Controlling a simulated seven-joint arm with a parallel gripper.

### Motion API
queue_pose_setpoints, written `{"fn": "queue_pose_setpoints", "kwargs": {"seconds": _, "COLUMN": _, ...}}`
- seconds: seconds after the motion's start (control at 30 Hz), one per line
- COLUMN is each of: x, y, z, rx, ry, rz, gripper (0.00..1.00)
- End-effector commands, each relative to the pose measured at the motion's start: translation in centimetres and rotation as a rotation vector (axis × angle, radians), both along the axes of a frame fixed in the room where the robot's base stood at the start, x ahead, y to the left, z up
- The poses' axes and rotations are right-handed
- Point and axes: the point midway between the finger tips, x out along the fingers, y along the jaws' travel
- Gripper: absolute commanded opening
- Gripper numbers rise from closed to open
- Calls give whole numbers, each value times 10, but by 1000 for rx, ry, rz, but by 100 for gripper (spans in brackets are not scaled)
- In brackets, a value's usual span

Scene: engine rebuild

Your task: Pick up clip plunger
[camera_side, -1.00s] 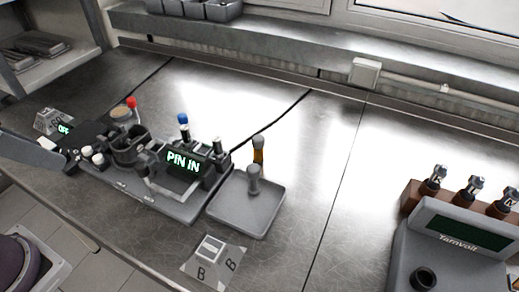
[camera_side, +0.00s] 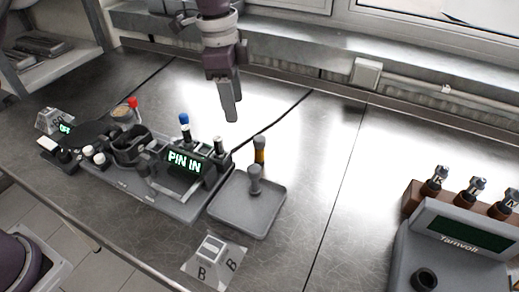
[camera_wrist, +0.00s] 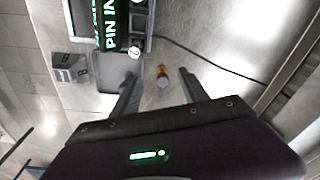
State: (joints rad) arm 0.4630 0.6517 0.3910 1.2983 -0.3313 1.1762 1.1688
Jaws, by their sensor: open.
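Two candidates show in the side view, and I cannot tell for certain which is the clip plunger. One is a grey upright post with a rounded knob (camera_side: 255,180) on a square grey tray (camera_side: 238,215). The other is an amber-bodied piece with a dark top (camera_side: 259,150), upright just behind the tray. The amber piece also shows in the wrist view (camera_wrist: 162,76), between my spread fingers but beyond them. My gripper (camera_side: 231,114) is open and empty, pointing down, above and behind the amber piece. In the wrist view, the left finger partly covers the tray.
The fixture with the lit "PIN IN" display (camera_side: 183,162) stands left of the tray, with a blue-topped post (camera_side: 184,125). A block marked B (camera_side: 211,250) sits in front. The Tarnvolt unit (camera_side: 460,239) is at right. The bench between tray and unit is clear.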

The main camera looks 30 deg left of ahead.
Motion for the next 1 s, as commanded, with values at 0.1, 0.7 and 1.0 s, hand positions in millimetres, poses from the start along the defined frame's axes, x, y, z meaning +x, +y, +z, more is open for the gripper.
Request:
{"fn": "queue_pose_setpoints", "kwargs": {"seconds": 0.1, "x": 19, "y": -34, "z": -56, "rx": 64, "ry": 32, "rz": -220, "gripper": 52}}
{"fn": "queue_pose_setpoints", "kwargs": {"seconds": 0.7, "x": 19, "y": -51, "z": -151, "rx": 92, "ry": 45, "rz": -337, "gripper": 52}}
{"fn": "queue_pose_setpoints", "kwargs": {"seconds": 1.0, "x": 19, "y": -50, "z": -152, "rx": 91, "ry": 44, "rz": -336, "gripper": 38}}
